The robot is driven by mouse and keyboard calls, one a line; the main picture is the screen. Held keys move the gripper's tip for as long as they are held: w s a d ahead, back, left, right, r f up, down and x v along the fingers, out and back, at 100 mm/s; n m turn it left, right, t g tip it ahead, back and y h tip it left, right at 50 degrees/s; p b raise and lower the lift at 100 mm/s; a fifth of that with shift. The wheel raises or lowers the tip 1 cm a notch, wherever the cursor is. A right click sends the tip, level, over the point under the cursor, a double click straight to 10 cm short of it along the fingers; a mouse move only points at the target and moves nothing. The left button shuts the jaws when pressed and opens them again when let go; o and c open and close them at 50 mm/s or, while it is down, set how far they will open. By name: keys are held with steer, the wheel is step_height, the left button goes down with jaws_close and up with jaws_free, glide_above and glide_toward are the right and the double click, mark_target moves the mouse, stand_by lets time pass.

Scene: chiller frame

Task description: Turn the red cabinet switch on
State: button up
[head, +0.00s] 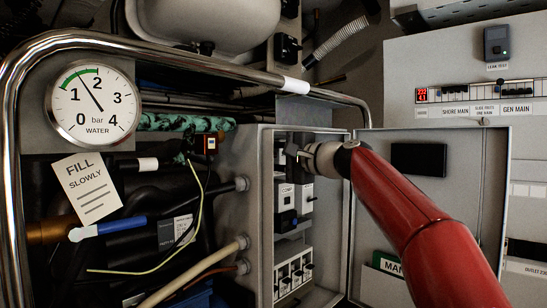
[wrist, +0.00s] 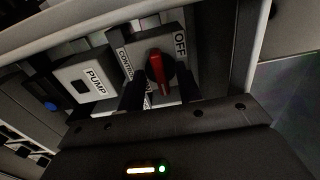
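The red switch (wrist: 160,70) is a red lever knob on a light plate inside the open cabinet (head: 265,215). In the wrist view its lever stands nearly upright, leaning slightly, with the word OFF at its upper right and a partly covered CONTROL label at its left. My gripper (wrist: 161,88) is open, with one dark finger to each side of the knob's lower part. I cannot tell whether the fingers touch it. In the head view my gripper (head: 297,150) reaches into the upper part of the cabinet and hides the switch.
A PUMP module (wrist: 85,82) sits left of the switch. The cabinet door (head: 430,165) stands open to the right, behind my red arm. A chrome rail (head: 200,52), a water gauge (head: 93,102) and pipes crowd the left.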

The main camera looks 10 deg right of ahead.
steer(key=b+v, duration=0.3)
steer(key=v, duration=0.4)
steer(key=shift+s+d, duration=0.25)
steer(key=shift+s, duration=0.05)
steer(key=shift+s, duration=0.1)
